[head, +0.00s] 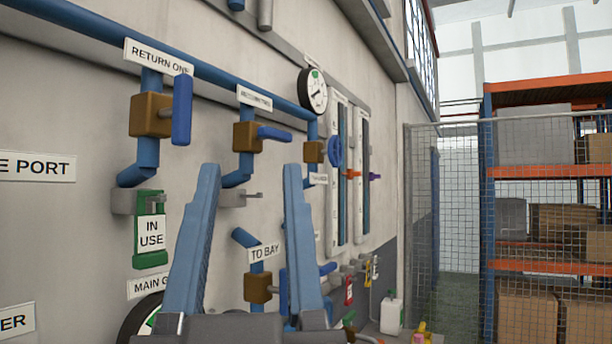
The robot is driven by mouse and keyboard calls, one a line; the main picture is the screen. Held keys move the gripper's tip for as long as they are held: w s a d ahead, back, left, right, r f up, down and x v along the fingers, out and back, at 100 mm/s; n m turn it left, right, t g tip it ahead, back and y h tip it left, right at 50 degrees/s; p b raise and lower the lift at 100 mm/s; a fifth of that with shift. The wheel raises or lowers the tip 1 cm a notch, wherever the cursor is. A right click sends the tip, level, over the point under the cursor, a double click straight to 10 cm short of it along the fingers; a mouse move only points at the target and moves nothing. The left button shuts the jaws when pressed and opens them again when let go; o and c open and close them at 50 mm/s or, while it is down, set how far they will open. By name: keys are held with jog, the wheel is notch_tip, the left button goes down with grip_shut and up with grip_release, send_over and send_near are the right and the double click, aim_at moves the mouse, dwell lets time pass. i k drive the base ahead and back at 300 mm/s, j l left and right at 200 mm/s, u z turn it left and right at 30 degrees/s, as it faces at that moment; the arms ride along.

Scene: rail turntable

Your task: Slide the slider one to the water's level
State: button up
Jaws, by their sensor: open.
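My gripper (250,172) is open and empty at the picture's lower middle, its two blue fingers pointing up. Two tall white level gauges stand side by side on the wall, right of my gripper and farther along. The left gauge (331,215) carries an orange slider (352,174). The right gauge (359,225) carries a purple slider (375,176). Both sliders sit near mid-height and are apart from my gripper. Each gauge has a dark blue tube. The water's level and any slider number are too small to read.
Blue pipes with brown valves (150,115) and a blue handwheel (335,151) stick out of the wall. A round dial (313,91) is above. A green "IN USE" tag (151,258) hangs left. A white bottle (391,313) stands low; a mesh fence (460,200) is right.

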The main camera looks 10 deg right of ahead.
aim_at(350, 173)
jog(key=i+l, duration=0.2)
jog(key=l, duration=0.2)
jog(key=i+l, duration=0.2)
jog(key=l, duration=0.2)
jog(key=i+l, duration=0.2)
jog(key=l, duration=0.15)
jog(key=i+l, duration=0.2)
jog(key=l, duration=0.2)
jog(key=i+l, duration=0.15)
jog(key=l, duration=0.25)
jog(key=i+l, duration=0.55)
jog(key=i, duration=0.2)
jog(key=i+l, duration=0.55)
jog(key=i, duration=0.15)
jog(key=i+u, duration=0.1)
jog(key=i, duration=0.4)
